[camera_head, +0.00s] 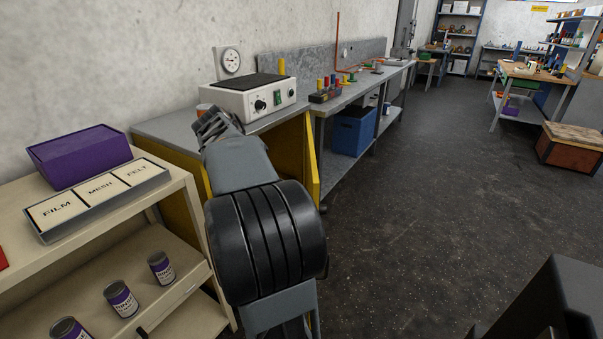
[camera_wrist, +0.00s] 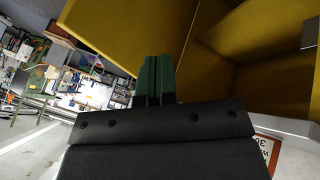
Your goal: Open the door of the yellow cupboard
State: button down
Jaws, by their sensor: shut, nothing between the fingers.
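The yellow cupboard (camera_head: 180,211) stands under a grey worktop left of the middle in the head view. Its yellow door (camera_head: 313,165) stands out from the front at the right side, so it is at least partly open; my arm hides much of the front. In the wrist view the door panel (camera_wrist: 125,32) is at upper left and the cupboard's yellow interior (camera_wrist: 262,85) is at right. My gripper (camera_head: 213,124) shows small beyond my arm in the head view. In the wrist view its green fingers (camera_wrist: 155,75) are together and empty, in front of the yellow panels; contact cannot be told.
A hotplate box (camera_head: 250,97) stands on the worktop. At left a cream shelf unit (camera_head: 185,188) carries a purple box (camera_head: 80,155), a labelled tray (camera_head: 100,199) and several cans. A workbench (camera_head: 360,92) with a blue bin (camera_head: 352,132) runs beyond.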

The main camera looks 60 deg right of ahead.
jog(key=s+d+f+b, duration=0.1)
jog(key=s+d+f, duration=0.2)
jog(key=d, duration=0.2)
jog(key=s+d+f+m+b, duration=0.1)
jog(key=s+d+f+b, duration=0.1)
jog(key=d, duration=0.4)
jog(key=shift+s+f+g, duration=0.3)
jog(key=shift+s+f, duration=0.3)
jog(key=shift+f, duration=0.1)
